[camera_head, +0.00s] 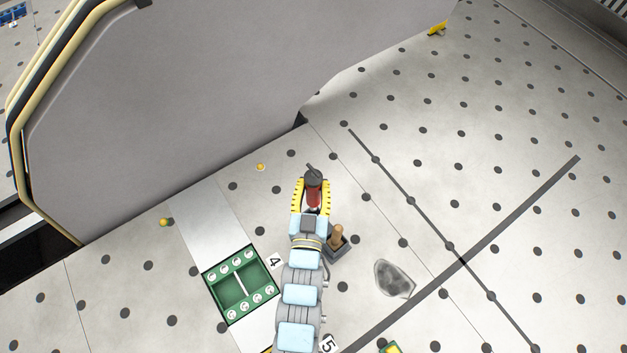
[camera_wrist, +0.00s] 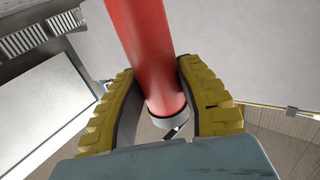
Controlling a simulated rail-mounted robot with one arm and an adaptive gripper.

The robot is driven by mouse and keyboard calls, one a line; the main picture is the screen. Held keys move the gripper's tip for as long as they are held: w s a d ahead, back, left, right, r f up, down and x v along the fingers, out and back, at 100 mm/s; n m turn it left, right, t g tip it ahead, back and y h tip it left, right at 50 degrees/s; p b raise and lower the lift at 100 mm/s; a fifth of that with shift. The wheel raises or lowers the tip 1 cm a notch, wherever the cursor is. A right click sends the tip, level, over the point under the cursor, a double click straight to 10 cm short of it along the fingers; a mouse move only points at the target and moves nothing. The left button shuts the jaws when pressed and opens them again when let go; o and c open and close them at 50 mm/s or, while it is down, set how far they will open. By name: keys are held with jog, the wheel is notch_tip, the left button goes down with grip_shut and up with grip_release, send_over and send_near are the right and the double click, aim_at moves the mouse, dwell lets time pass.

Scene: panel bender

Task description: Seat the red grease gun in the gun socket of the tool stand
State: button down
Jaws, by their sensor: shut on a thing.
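The red grease gun (camera_head: 312,193) is between the yellow fingers of my gripper (camera_head: 312,183), with its dark end toward the top of the head view. In the wrist view my gripper (camera_wrist: 155,85) is shut on the gun's red barrel (camera_wrist: 143,50). The barrel's pale grey collar (camera_wrist: 170,122) shows below the red part, near the palm. A small dark holder (camera_head: 340,251) with a wooden-handled tool (camera_head: 337,235) upright in it stands just right of my wrist. I cannot tell whether it is the tool stand; no gun socket is clearly visible.
A green tray (camera_head: 223,317) with two compartments and several round pale pieces lies left of my arm. A large grey machine panel (camera_head: 200,90) fills the upper left. A crumpled grey, translucent item (camera_head: 393,279) lies right of my arm. Dotted floor at right is mostly clear.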

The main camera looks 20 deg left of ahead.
aim_at(313, 200)
jog(key=shift+f+b, duration=0.4)
jog(key=shift+f, duration=1.8)
jog(key=shift+f+b, duration=1.95)
jog(key=shift+f, duration=1.4)
jog(key=shift+f+b, duration=0.35)
jog(key=shift+f, duration=0.1)
jog(key=c, duration=0.7)
grip_release()
jog(key=v, duration=1.2)
